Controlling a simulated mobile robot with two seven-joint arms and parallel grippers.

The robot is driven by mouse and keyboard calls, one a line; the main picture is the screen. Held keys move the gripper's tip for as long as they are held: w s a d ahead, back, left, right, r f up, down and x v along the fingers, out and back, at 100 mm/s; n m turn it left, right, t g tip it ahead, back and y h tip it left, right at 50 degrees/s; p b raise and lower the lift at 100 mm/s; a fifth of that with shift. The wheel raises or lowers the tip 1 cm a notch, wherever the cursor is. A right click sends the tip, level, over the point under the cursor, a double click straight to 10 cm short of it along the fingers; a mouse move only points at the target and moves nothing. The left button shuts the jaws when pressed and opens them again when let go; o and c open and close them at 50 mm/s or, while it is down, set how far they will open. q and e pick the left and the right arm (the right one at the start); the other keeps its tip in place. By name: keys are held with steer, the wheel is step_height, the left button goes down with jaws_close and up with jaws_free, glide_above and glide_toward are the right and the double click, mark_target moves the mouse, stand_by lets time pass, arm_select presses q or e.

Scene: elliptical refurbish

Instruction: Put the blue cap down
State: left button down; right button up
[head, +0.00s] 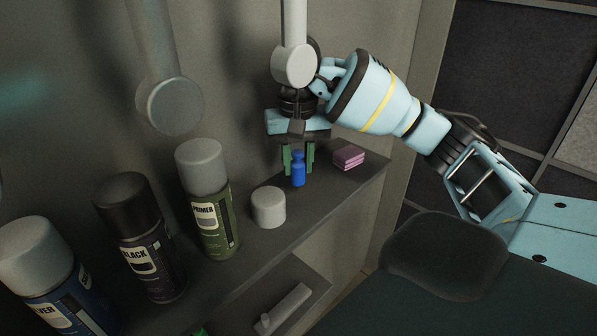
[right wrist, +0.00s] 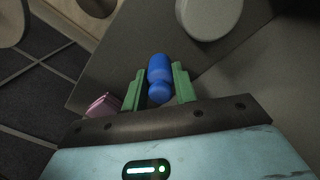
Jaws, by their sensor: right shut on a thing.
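The blue cap (head: 299,171) is a small, bottle-shaped blue piece with a narrower neck. It is upright in the head view, at or just above the shelf (head: 330,187) near its right end; I cannot tell whether it touches. My right gripper (head: 298,158) points down and is shut on it, with a green finger on each side. In the right wrist view the blue cap (right wrist: 159,78) sits between the green fingers (right wrist: 158,88). My left gripper is not in view.
A loose grey cap (head: 268,208) stands left of the blue cap, and pink blocks (head: 348,157) lie to its right. Spray cans labelled PRIMER (head: 214,215) and BLACK (head: 148,250) stand further left, beside another can (head: 50,285). A lower shelf holds a grey piece (head: 285,309).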

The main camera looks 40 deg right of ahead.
mark_target(298, 163)
steer(key=shift+f, duration=1.45)
steer(key=shift+f, duration=0.3)
steer(key=o, duration=0.9)
steer(key=shift+o, duration=0.2)
